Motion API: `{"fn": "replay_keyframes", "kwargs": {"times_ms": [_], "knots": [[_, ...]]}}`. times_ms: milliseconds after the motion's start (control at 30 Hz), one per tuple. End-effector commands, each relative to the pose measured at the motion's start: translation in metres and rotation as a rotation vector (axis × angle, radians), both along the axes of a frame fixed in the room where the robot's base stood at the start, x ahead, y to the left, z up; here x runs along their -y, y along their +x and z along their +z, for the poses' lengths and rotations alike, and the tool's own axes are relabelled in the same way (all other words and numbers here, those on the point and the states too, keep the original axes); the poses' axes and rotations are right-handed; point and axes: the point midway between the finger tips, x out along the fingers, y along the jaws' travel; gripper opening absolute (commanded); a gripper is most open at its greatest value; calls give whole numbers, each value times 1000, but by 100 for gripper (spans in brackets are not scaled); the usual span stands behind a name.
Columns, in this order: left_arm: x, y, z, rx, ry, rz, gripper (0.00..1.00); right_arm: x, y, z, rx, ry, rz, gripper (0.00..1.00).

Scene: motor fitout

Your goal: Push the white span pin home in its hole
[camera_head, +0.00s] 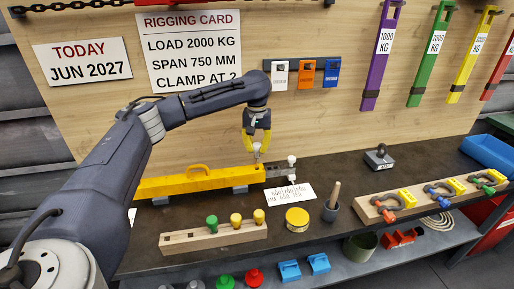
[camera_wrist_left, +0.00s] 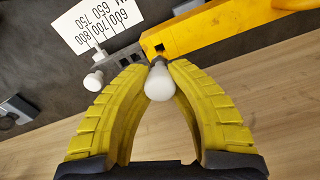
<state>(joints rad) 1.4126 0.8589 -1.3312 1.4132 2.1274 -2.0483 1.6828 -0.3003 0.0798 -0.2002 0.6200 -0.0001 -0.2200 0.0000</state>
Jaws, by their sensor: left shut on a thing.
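The yellow beam (camera_head: 200,182) lies on the bench, with a grey inner bar (camera_head: 279,172) sticking out of its right end. My left gripper (camera_head: 257,152) is above that end, fingers pointing down, shut on a white pin with a rounded head. In the left wrist view the white pin (camera_wrist_left: 159,84) sits between the yellow fingertips (camera_wrist_left: 158,66). Its narrow end points at the beam's end, close to a dark square opening. I cannot tell how deep the tip is in a hole. A second white pin (camera_head: 291,160) stands at the grey bar's outer end. My right gripper is not in view.
A span label card (camera_head: 290,193) lies in front of the bar. A wooden block (camera_head: 214,237) with green and yellow pegs, a yellow tin (camera_head: 297,219) and a dark pot (camera_head: 331,211) stand nearer. A shackle rack (camera_head: 430,196) is at right. The bench behind the bar is fairly clear.

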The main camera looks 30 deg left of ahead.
Motion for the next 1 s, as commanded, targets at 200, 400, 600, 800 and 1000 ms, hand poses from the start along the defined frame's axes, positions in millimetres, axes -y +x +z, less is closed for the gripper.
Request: {"fn": "replay_keyframes", "kwargs": {"times_ms": [200,400,600,800,1000], "knots": [[0,0,0,0,0,0,0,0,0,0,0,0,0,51],[0,0,0,1,0,1,0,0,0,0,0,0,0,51],[0,0,0,0,-1,1,0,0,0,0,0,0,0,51],[0,0,-4,0,-1,1,0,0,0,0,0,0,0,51],[0,0,-8,0,0,0,0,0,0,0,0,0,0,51]]}}
